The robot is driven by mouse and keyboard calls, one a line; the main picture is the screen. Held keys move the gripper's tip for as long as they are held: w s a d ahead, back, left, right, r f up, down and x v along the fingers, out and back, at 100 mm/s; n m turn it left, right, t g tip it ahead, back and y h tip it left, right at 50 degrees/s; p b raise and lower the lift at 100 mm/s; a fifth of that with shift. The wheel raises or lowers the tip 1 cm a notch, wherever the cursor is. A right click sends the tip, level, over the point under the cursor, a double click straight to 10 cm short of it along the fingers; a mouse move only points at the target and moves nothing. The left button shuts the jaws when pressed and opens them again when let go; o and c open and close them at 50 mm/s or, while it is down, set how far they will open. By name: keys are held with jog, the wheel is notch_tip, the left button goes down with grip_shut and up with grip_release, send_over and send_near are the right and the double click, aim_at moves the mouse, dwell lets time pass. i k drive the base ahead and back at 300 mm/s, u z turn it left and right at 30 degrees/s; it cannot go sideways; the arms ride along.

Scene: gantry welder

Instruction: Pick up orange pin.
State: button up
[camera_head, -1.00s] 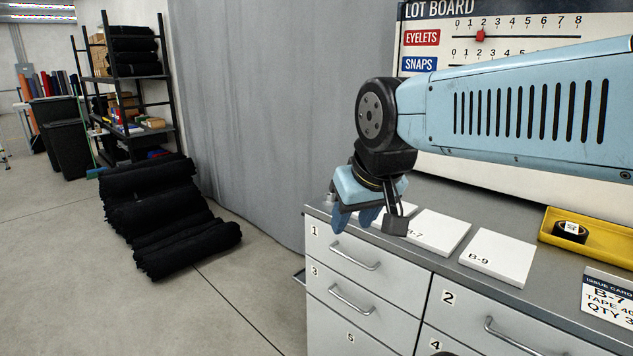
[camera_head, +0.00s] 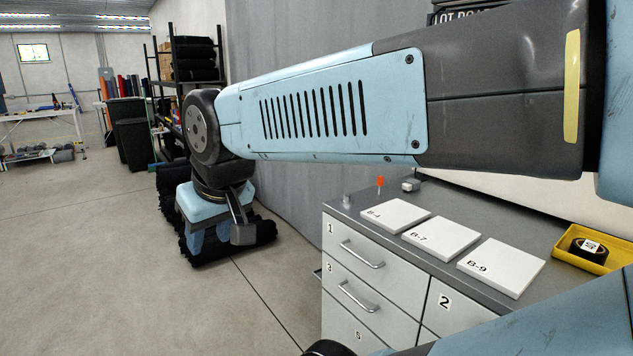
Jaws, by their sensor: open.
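The orange pin (camera_head: 380,181) stands upright on the back left part of the grey cabinet top, between a small grey cylinder (camera_head: 347,200) and a small grey block (camera_head: 411,184). My gripper (camera_head: 208,245) hangs at the end of my blue arm, pointing down, left of the cabinet and apart from the pin. Its blue fingers are open, with no object seen between them.
A yellow tray (camera_head: 571,258) holding black tape is at right. A grey curtain wall (camera_head: 310,110) rises behind. Open floor lies left.

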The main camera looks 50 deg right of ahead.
aim_at(381, 179)
jog(key=u, duration=0.5)
jog(key=i, duration=2.5)
jog(key=z, duration=1.75)
jog(key=i, duration=0.15)
jog(key=z, duration=2.2)
